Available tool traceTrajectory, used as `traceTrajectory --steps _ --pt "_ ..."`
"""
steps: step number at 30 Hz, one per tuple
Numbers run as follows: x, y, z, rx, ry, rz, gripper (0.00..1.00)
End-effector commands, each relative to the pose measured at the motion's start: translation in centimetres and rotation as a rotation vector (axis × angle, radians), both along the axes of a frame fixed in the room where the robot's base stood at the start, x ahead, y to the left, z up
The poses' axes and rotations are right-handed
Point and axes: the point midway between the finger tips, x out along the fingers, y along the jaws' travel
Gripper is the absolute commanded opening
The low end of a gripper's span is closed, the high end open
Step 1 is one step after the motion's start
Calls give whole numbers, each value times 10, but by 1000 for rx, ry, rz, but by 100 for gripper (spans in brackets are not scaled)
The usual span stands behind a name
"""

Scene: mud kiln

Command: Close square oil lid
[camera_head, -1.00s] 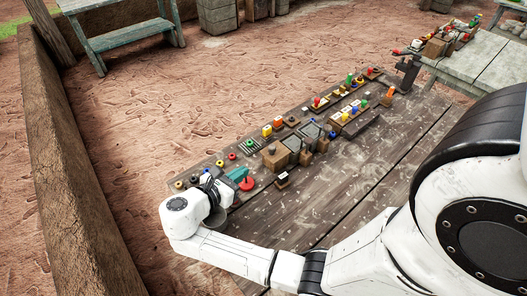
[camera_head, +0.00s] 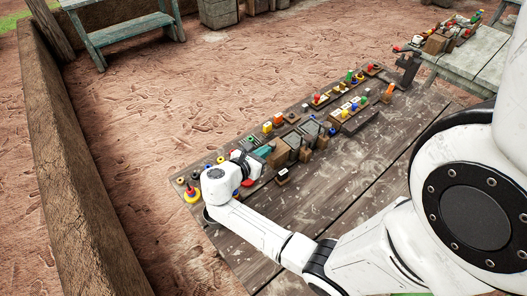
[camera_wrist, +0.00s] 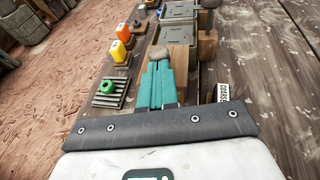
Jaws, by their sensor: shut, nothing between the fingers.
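My gripper (camera_head: 263,152) has teal fingers that are shut and empty. In the wrist view the gripper (camera_wrist: 158,70) points at a wooden block (camera_wrist: 183,58) with a round knob on top, its tips close to the block's near side. I cannot tell whether they touch. The wooden block (camera_head: 281,154) also shows in the head view. Beyond it lie two grey square panels (camera_wrist: 176,34), which look like the square lids. I cannot tell which is the oil lid or exactly how far each is closed.
Several coloured pieces line the table's far edge. The table's near side (camera_head: 350,190) is mostly clear.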

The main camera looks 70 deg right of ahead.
Motion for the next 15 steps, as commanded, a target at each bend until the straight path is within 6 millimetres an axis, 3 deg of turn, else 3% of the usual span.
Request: traceTrajectory --steps 5,15 --pt "-3 -4 2 0 1 -2 0" --pt "-39 -64 2 0 0 -3 0"
